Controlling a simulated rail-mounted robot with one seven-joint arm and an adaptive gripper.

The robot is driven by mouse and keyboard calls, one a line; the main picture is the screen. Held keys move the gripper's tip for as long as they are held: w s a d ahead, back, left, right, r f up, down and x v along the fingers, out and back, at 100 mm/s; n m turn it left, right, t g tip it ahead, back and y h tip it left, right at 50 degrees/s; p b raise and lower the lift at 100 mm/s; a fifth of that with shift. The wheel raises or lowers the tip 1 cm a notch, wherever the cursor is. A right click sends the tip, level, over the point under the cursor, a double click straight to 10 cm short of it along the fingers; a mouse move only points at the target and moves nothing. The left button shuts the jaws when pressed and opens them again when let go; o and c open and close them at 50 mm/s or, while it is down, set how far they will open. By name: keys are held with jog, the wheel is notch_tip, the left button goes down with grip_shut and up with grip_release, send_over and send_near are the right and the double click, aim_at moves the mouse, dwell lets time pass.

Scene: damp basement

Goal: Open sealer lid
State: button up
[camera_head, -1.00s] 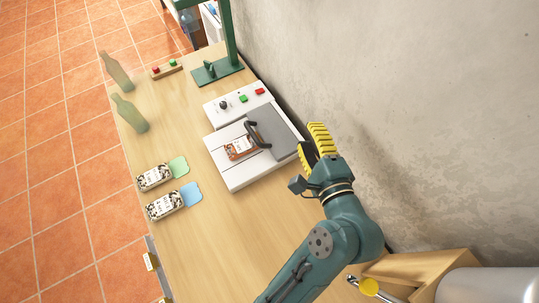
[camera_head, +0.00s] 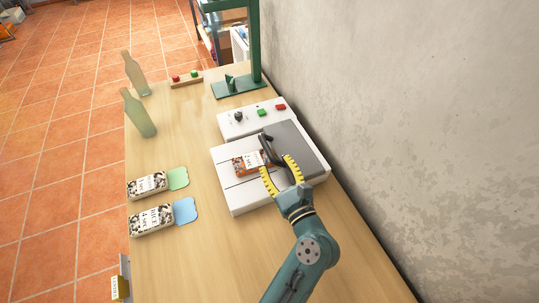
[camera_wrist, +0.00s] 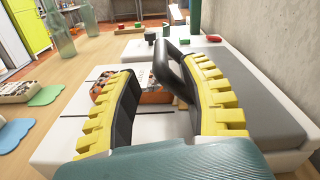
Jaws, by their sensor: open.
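The sealer (camera_head: 240,196) is a white box on the wooden table, with a grey lid (camera_head: 298,147) lying flat on its right part. A black looped handle (camera_head: 266,148) stands on the lid's left edge; in the wrist view the handle (camera_wrist: 172,68) rises between my open fingers, close to the right one. My gripper (camera_head: 277,169) is open, its yellow toothed fingers over the sealer beside the handle. An orange-labelled pack (camera_head: 247,164) lies on the sealer's white bed, partly hidden behind the left finger in the wrist view.
A control panel (camera_head: 250,116) with a knob and green and red buttons adjoins the sealer. Two bottles (camera_head: 139,115) and two labelled packs (camera_head: 151,219) are at the table's left. A green stand (camera_head: 238,86) is behind; the wall (camera_head: 410,130) is close on the right.

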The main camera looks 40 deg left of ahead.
aim_at(285, 146)
jog(key=x, duration=0.5)
jog(key=shift+b, duration=0.35)
jog(key=shift+d, duration=0.1)
grip_shut()
